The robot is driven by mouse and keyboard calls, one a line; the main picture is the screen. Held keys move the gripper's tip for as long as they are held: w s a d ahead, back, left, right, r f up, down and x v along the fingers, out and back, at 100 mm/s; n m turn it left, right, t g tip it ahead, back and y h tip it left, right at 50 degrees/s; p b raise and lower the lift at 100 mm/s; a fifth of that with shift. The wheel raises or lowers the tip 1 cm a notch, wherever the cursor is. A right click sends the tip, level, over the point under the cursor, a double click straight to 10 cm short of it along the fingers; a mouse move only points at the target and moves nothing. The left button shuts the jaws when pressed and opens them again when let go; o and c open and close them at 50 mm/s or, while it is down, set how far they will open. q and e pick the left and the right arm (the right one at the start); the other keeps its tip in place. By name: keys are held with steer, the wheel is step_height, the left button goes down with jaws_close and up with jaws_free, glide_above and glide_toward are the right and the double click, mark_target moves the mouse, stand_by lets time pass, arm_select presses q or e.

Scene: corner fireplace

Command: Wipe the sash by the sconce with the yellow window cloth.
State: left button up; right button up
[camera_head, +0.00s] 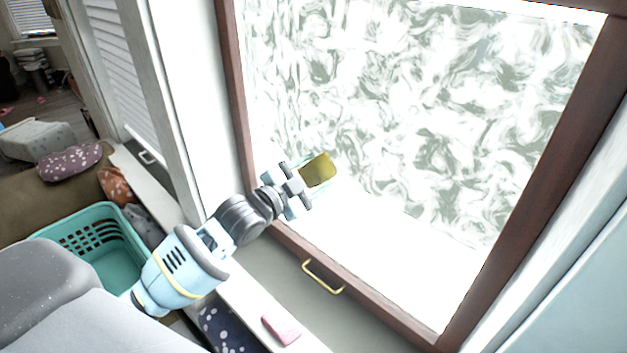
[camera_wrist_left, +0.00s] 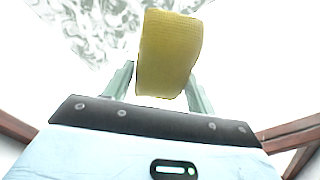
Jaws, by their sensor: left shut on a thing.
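The yellow window cloth (camera_head: 318,170) is in my left gripper (camera_head: 304,180), held up against or close in front of the window pane. In the left wrist view the cloth (camera_wrist_left: 169,52) sits between the two fingers of my left gripper (camera_wrist_left: 165,85). The sash has a dark reddish-brown frame (camera_head: 238,110) and a pane (camera_head: 400,110) covered in whitish swirly smears. A lower strip and the left part of the pane look plain white. Whether the cloth touches the glass I cannot tell. The sconce is not in view. My right gripper is not in view.
A brass handle (camera_head: 322,277) sticks out from the sash's bottom rail. A pink block (camera_head: 281,329) lies on the sill below. A teal laundry basket (camera_head: 75,232) stands at lower left, near cushions (camera_head: 70,161).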

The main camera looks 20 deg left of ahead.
mark_target(326, 180)
arm_select(q)
steer(key=shift+d+r, duration=0.1)
steer(key=shift+r, duration=0.25)
steer(key=shift+s+d, duration=0.3)
steer(key=shift+d, duration=0.5)
steer(key=shift+s+d, duration=0.25)
steer(key=shift+d, duration=0.5)
steer(key=shift+d, duration=0.1)
steer(key=shift+s+d, duration=0.3)
steer(key=shift+d, duration=0.5)
steer(key=shift+s+d, duration=0.3)
steer(key=shift+d, duration=0.5)
steer(key=shift+d, duration=0.1)
steer(key=shift+s+d, duration=0.3)
steer(key=shift+d, duration=0.45)
steer(key=shift+s+d, duration=0.3)
steer(key=shift+d, duration=0.45)
steer(key=shift+d, duration=0.1)
steer(key=shift+s+d, duration=0.25)
steer(key=shift+d, duration=0.55)
steer(key=shift+s+d, duration=0.25)
steer(key=shift+d, duration=0.5)
